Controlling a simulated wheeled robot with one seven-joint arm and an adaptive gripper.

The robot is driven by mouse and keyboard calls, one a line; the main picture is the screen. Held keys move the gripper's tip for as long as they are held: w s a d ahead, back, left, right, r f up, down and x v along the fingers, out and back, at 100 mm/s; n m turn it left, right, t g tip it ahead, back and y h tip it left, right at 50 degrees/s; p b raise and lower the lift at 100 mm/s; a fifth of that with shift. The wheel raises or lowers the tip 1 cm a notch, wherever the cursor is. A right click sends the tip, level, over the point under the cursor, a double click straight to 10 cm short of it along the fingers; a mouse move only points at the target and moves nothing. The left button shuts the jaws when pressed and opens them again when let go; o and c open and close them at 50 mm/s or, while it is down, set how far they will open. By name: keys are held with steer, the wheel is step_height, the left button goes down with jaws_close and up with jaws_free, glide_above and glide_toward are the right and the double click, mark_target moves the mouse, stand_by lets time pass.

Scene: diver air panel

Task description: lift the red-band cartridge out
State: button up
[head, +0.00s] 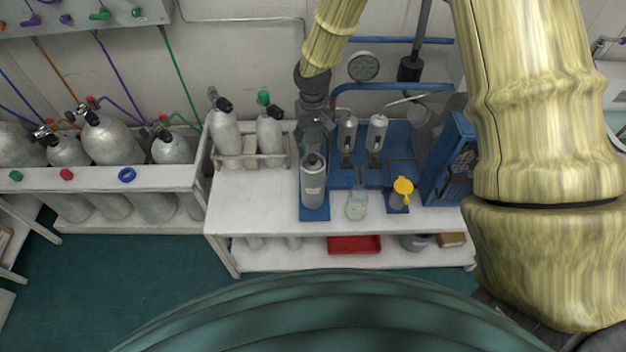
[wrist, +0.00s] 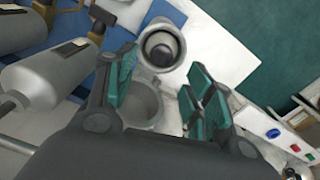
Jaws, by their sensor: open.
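A grey upright canister (head: 313,188) with a dark top and a small label stands on a blue base on the bench. In the wrist view, a pale round rim with a dark round centre (wrist: 160,45) looks like its top. No red band shows, so I cannot tell if the red-band cartridge is inside it. My gripper (head: 314,132) is above the canister in the head view. In the wrist view my gripper (wrist: 165,90) has its teal-padded fingers wide apart, with nothing held between them. A grey round shape beneath them is unclear.
A glass beaker (head: 357,204) and a yellow-topped item (head: 403,188) stand right of the canister. Two small grey cylinders (head: 347,132) (head: 377,132) are behind it. A blue rack (head: 452,160) stands at right. A red tray (head: 354,245) is on the lower shelf. Gas cylinders (head: 108,140) fill the left.

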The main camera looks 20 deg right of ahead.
mark_target(313, 156)
steer(key=shift+s+f, duration=0.15)
steer(key=shift+f, duration=0.25)
steer(key=shift+s+f+p, duration=0.1)
steer(key=shift+f+p, duration=0.85)
steer(key=shift+f, duration=1.3)
jaws_close()
